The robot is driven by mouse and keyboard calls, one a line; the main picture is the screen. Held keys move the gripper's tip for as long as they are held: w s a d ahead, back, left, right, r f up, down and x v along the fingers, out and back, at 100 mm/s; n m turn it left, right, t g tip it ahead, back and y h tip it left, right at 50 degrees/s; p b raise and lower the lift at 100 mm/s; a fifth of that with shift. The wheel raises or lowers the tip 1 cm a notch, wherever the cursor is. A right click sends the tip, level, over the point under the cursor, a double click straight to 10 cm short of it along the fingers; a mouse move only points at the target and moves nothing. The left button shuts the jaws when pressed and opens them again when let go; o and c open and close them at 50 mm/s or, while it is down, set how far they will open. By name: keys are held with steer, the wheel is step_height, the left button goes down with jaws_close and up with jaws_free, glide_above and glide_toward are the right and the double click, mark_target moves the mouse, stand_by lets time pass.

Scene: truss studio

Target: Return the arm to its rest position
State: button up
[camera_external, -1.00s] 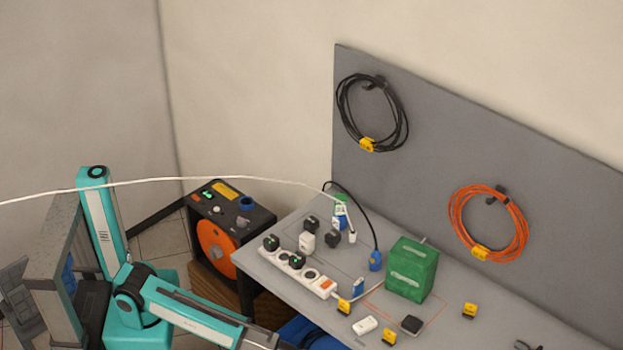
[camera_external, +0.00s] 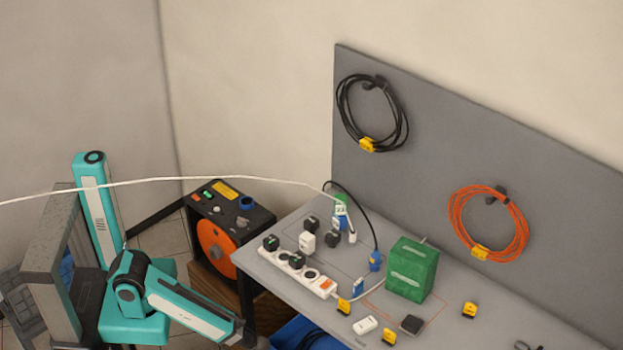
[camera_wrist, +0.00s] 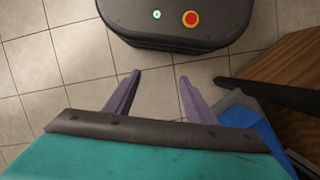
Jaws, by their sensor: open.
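My gripper (camera_wrist: 160,92) shows in the wrist view with its two purple-grey fingers spread apart and nothing between them. Tiled floor shows beyond the fingertips. My teal arm (camera_external: 190,305) shows at the lower left of the external view, bent, with its forearm sloping down to the right in front of the workbench. The gripper itself cannot be made out in the external view.
The grey workbench (camera_external: 440,335) holds a white power strip (camera_external: 300,272), a green box (camera_external: 412,268) and small plugs. An orange-and-black reel box (camera_external: 215,240) stands left of it. A blue bin (camera_external: 305,335) sits below the bench. A white cable (camera_external: 180,181) crosses the external view.

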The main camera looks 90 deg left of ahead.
steer(key=s+a+g, duration=0.2)
steer(key=s, duration=0.6)
steer(key=shift+s+a+r+p, duration=0.15)
steer(key=shift+s+r+p, duration=0.15)
steer(key=shift+r+p, duration=0.1)
